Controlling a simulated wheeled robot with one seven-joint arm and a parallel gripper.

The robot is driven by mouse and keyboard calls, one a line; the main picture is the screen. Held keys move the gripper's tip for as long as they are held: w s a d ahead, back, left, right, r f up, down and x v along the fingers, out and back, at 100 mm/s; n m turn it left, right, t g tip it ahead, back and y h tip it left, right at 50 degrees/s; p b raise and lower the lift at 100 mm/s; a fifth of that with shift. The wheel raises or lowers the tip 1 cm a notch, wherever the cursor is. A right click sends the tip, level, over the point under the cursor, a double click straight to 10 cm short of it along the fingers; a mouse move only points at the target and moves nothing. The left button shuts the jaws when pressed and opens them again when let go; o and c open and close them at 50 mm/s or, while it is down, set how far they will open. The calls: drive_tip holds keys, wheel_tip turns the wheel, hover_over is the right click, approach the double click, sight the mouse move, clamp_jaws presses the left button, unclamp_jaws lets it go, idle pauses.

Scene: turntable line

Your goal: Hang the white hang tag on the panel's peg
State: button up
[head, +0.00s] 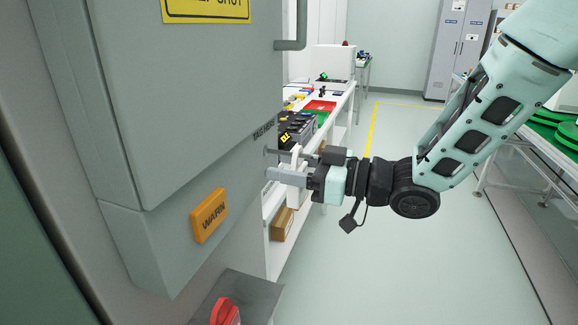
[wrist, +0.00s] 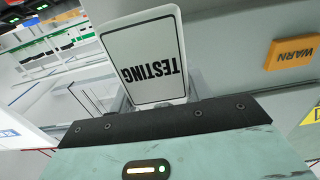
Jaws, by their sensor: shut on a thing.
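The white hang tag (wrist: 155,55) fills the upper middle of the wrist view. It has a dark border line and the word TESTING, upside down there. My gripper (head: 288,168) is shut on the tag, which shows nearly edge-on as a thin white strip (head: 295,158) in the head view. The grey panel (head: 190,110) stands at the left, with small lettering on its right side. A short grey peg (head: 271,151) appears to stick out below that lettering, just left of the tag. Whether tag and peg touch, and where the tag's hole lies, I cannot tell.
An orange WARN plate (head: 208,215) sits low on the panel; it also shows in the wrist view (wrist: 290,54). A grey box with a red knob (head: 225,311) is below. A white bench (head: 335,103) with trays and parts stands behind my gripper.

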drive_tip(key=o, duration=1)
drive_tip(key=shift+o, duration=0.2)
drive_tip(key=shift+d, duration=0.1)
drive_tip(key=b+v, duration=0.1)
drive_tip(key=v, duration=1.6)
drive_tip(key=w+a+f+m+t+h+p, duration=0.2)
drive_tip(key=w+a+m+t+h+p, duration=0.15)
drive_tip(key=h, duration=0.45)
drive_tip(key=s+m+g+h+p, duration=0.1)
drive_tip(key=s+g+h, duration=0.3)
drive_tip(key=s, duration=0.7)
drive_tip(key=s+d+m+g+h+p, duration=0.1)
drive_tip(key=s+m+g+h+p, duration=0.1)
drive_tip(key=s, duration=0.9)
drive_tip(key=g+h+p, duration=0.1)
drive_tip(key=g+h, duration=0.1)
drive_tip(key=g, duration=0.1)
drive_tip(key=shift+s+f+g, duration=0.2)
drive_tip(key=shift+s+g, duration=0.15)
